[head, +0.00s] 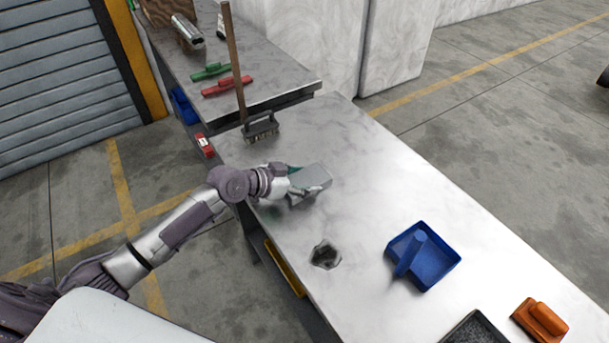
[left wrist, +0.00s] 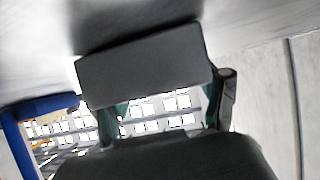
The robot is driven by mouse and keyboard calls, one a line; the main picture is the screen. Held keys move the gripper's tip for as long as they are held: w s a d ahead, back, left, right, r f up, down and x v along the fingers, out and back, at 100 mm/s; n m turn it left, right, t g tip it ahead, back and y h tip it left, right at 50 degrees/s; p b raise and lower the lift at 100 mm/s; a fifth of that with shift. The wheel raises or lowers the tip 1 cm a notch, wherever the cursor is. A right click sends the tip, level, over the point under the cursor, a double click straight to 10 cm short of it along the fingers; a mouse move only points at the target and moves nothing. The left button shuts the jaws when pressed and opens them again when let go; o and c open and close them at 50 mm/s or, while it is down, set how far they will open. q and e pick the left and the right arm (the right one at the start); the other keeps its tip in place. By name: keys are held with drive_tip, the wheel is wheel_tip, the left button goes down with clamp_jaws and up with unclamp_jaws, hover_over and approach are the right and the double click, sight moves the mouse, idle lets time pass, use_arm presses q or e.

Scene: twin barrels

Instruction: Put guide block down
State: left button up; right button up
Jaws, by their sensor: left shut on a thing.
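The guide block, a plain grey block (head: 312,178), is at the left edge of the pale marble-topped table (head: 400,200) in the head view. My left gripper (head: 293,190) is shut on it. In the left wrist view, the block (left wrist: 145,68) lies across the fingers of my left gripper (left wrist: 165,105), with the tabletop and a dark shadow close by it. I cannot tell whether the block touches the table or hangs just above it. My right gripper is in neither view.
A brush (head: 261,130) with a long wooden handle stands behind the block. A blue tray (head: 440,272) and an orange tool (head: 540,320) are to the right. The table's middle is clear.

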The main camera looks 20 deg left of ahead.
use_arm(q)
drive_tip(key=shift+w+r, duration=0.2)
drive_tip(key=shift+r, duration=0.1)
drive_tip(key=o, duration=1.5)
drive_tip(key=shift+s+f, duration=0.2)
drive_tip(key=shift+f, duration=0.15)
drive_tip(key=o, duration=0.3)
drive_tip(key=shift+s, duration=0.1)
drive_tip(key=shift+r, duration=0.2)
drive_tip(key=v, duration=0.5)
drive_tip(key=b+v, duration=0.1)
drive_tip(key=v, duration=0.4)
drive_tip(key=shift+s+a+f, duration=0.1)
drive_tip(key=shift+s+a, duration=0.15)
drive_tip(key=shift+s+a+r+b, duration=0.3)
drive_tip(key=shift+s+r, duration=0.1)
drive_tip(key=shift+r, duration=0.1)
